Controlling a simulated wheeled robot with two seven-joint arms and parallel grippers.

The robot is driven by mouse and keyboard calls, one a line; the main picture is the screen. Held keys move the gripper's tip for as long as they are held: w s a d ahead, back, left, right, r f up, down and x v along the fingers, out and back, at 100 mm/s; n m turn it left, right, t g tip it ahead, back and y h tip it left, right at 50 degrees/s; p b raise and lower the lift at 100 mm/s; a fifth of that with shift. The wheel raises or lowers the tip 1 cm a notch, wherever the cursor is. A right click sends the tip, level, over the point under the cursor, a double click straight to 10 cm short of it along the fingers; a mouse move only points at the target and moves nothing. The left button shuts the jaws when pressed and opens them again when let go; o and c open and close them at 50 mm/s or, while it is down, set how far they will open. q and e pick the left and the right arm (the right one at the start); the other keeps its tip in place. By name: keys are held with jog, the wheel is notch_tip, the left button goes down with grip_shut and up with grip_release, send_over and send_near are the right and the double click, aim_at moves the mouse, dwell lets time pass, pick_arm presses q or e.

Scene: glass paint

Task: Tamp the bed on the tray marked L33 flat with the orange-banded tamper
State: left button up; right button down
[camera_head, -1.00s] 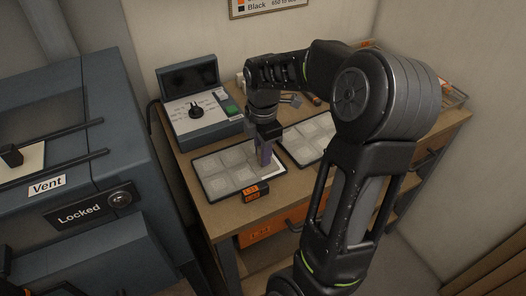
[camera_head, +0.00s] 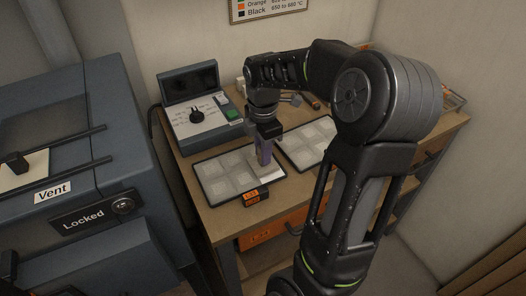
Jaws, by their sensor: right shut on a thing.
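A dark-rimmed tray (camera_head: 214,203) lies on the bench, with several pale square patches on it. A small block with an orange label (camera_head: 256,195) stands at its front edge; the marking is too small to read. My right gripper (camera_head: 266,132) is shut on an upright, purplish-grey tamper (camera_head: 264,152) over the tray's right part. No orange band can be made out on it. The tamper's foot is beside or over a whiter patch (camera_head: 272,174); I cannot tell whether it touches. My left gripper is not clearly seen.
A second tray (camera_head: 301,168) lies to the right, partly behind my right arm. A controller box with a knob (camera_head: 196,117) stands at the back left of the bench. Small tools lie behind the trays.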

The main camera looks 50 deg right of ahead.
jog(key=shift+w+a, duration=0.35)
jog(key=shift+a, duration=0.65)
jog(key=shift+w+a, duration=0.35)
jog(key=shift+a, duration=0.6)
jog(key=shift+w+a, duration=0.35)
jog(key=shift+a, duration=0.65)
jog(key=shift+f+b, duration=0.55)
jog(key=shift+f, duration=0.25)
jog(key=shift+f, duration=0.35)
jog(key=shift+r, duration=0.15)
jog(key=shift+r+p, duration=0.75)
jog(key=shift+r, duration=0.25)
